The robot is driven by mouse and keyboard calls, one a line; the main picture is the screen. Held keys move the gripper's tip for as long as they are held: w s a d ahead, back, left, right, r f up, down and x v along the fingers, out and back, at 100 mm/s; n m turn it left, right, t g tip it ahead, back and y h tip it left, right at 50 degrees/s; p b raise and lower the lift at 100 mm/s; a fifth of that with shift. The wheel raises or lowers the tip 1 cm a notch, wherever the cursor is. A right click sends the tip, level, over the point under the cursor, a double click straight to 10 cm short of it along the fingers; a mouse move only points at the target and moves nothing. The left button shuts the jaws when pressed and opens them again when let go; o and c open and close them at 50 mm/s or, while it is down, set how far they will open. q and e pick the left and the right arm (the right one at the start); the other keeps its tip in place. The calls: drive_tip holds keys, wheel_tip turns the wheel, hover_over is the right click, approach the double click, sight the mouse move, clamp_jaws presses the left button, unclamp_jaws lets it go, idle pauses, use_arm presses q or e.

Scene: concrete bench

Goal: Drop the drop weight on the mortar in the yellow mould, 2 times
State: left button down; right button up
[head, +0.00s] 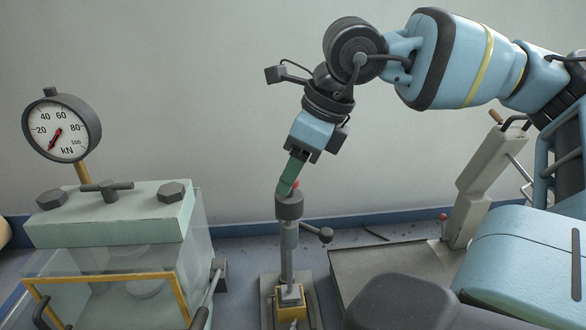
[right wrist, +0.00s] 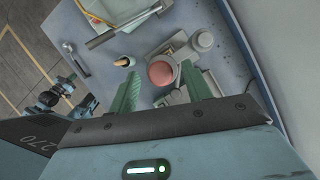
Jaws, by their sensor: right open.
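The drop weight (head: 289,206) is a dark cylinder on an upright grey guide rod (head: 287,250). Its red knob (head: 296,185) is on top, and the knob also shows in the right wrist view (right wrist: 161,73). The yellow mould (head: 304,306) is low on the stand, under the rod; its mortar cannot be made out. My right gripper (head: 285,188) points down at the knob. Its green fingers are apart, one on each side of the knob in the right wrist view (right wrist: 160,87); whether they touch it cannot be told.
A press (head: 110,218) with a kN gauge (head: 62,128) and clear guards stands at the left. A side handle (head: 325,235) sticks out right of the rod.

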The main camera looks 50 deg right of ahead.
drive_tip(key=shift+f, duration=0.15)
drive_tip(key=shift+c, duration=0.2)
clamp_jaws()
wheel_tip(320, 180, up, 8)
drive_tip(key=shift+w+f+p, duration=0.1)
drive_tip(key=shift+f+p, duration=0.05)
drive_tip(key=shift+p, duration=0.35)
drive_tip(key=shift+c, duration=1.4)
unclamp_jaws()
drive_tip(key=o, duration=0.3)
drive_tip(key=shift+f, duration=0.1)
